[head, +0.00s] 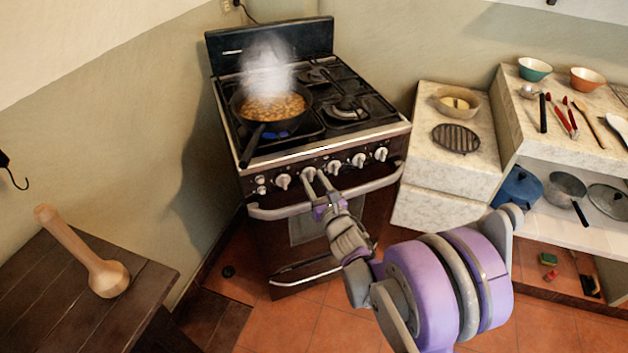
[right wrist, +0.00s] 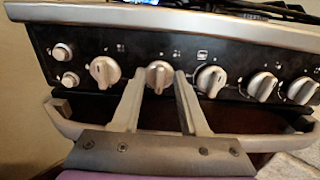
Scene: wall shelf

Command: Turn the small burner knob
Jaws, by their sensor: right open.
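The stove (head: 330,145) has a row of several light grey knobs on its dark front panel. In the right wrist view, the second large knob from the left (right wrist: 159,76) lies between the fingertips of my right gripper (right wrist: 159,80). The fingers are apart on either side of it; I cannot tell whether they touch it. The first knob (right wrist: 104,72) is to the left and the middle knob (right wrist: 211,80) to the right. In the head view my right gripper (head: 316,179) reaches the panel. Which knob serves the small burner is not readable. My left gripper is out of view.
A pan of steaming food (head: 273,108) stands on the front left burner, its handle over the front edge. The oven handle (head: 370,187) runs below the knobs, close under my fingers. A wooden table (head: 70,290) is at left, a marble counter (head: 455,165) at right.

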